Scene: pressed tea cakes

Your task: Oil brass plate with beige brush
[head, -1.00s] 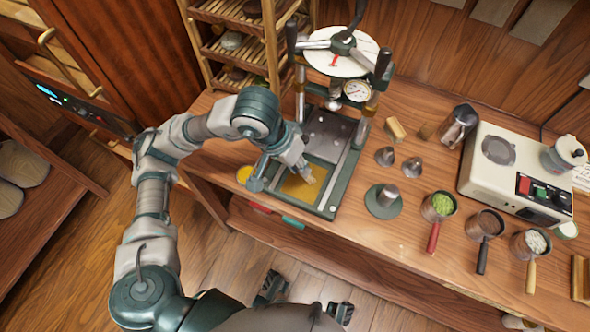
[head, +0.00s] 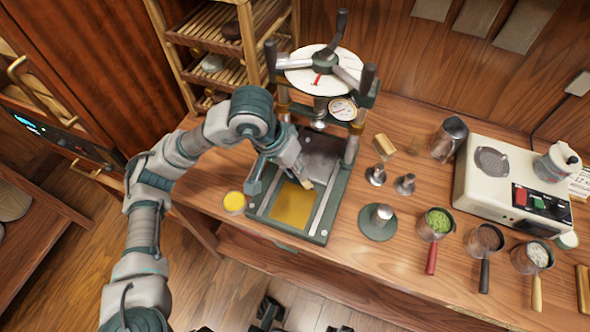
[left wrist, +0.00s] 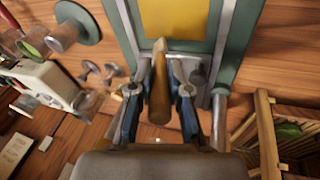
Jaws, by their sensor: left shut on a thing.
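The brass plate (head: 291,207) is a flat yellow-gold square in the green-framed bed of the press. It also shows at the top of the left wrist view (left wrist: 175,18). A small cup of yellow liquid (head: 235,202) stands left of the press.
The press wheel (head: 322,72) and its posts rise behind the plate. A green round stand (head: 378,223), two metal cones and several handled cups are to the right. A cream machine (head: 510,180) stands at the far right. A slatted shelf (head: 225,45) is at the back left.

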